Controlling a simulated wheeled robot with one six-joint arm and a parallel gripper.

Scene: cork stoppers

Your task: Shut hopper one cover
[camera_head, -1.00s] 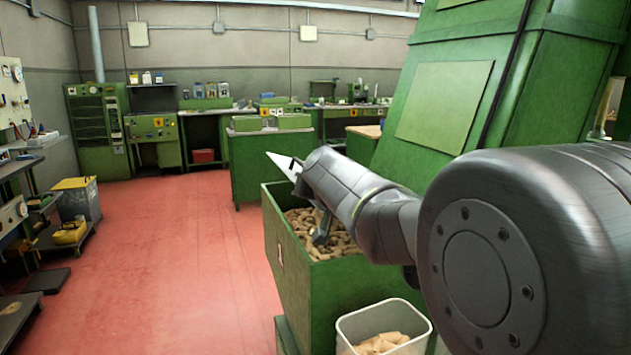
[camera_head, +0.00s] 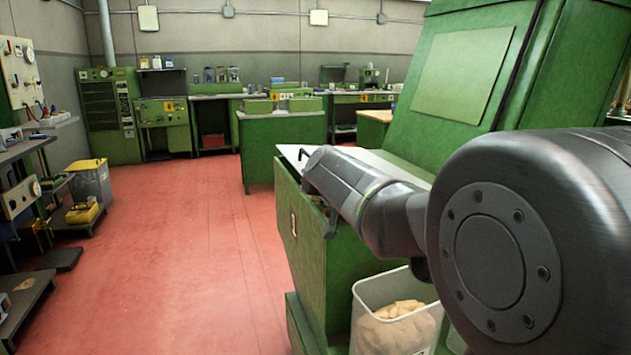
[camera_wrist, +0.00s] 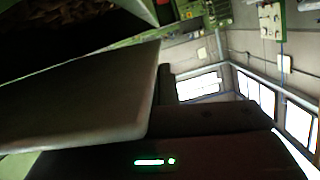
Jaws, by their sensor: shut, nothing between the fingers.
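Hopper one, the green bin marked 1 (camera_head: 293,225), stands in the middle of the head view. Its pale cover (camera_head: 397,162) now lies low and nearly level across the top, with a small dark hook-shaped part near its left corner. My arm crosses in front of the cover and hides much of it. My gripper (camera_head: 331,222) is mostly hidden behind the arm near the hopper's front rim; it is shut and empty. In the wrist view a dim heap (camera_wrist: 60,22), probably corks, shows past a large grey slab. I cannot tell whether the cover is fully seated.
A translucent tub of corks (camera_head: 398,328) stands against the hopper's near side. A tall green machine (camera_head: 455,80) rises behind on the right. A green cabinet (camera_head: 280,145) stands beyond the hopper. The red floor (camera_head: 190,250) to the left is clear.

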